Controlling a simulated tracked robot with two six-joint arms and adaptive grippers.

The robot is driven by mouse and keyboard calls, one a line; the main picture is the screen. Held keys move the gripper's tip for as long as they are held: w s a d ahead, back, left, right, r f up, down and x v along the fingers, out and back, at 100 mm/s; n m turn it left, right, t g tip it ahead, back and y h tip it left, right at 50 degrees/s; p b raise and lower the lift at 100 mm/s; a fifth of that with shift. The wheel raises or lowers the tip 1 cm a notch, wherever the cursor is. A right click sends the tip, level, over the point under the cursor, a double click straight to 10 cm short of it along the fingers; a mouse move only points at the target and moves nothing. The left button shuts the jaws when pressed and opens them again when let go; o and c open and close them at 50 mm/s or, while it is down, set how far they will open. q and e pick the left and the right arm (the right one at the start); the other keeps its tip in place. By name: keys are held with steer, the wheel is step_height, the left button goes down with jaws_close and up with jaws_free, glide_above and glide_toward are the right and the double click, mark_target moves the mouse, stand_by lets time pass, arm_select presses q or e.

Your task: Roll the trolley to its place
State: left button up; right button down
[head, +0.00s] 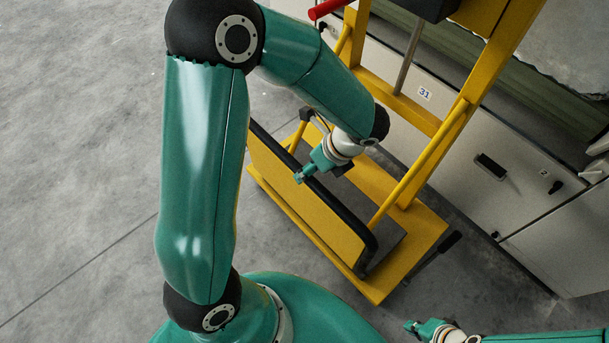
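The yellow trolley (378,291) stands on the floor right of centre, with a tall yellow frame and a low front panel topped by a black bar (345,219). My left gripper (318,172) is at this bar, at its upper middle. One teal finger shows at the near side and a dark part at the far side. Whether the fingers press on the bar is not clear. My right gripper (414,328) is low at the bottom edge, in front of the trolley's near corner and apart from it. Its fingers are small and partly cut off.
A pale machine with cabinet doors (490,200) stands close behind the trolley; one panel carries a "31" label (425,94). A red handle (327,9) is at the top. The grey concrete floor (75,150) on the left is clear.

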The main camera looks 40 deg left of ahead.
arm_select(q)
steer(key=shift+b+x, duration=0.3)
steer(key=shift+x, duration=1.9)
jaws_close()
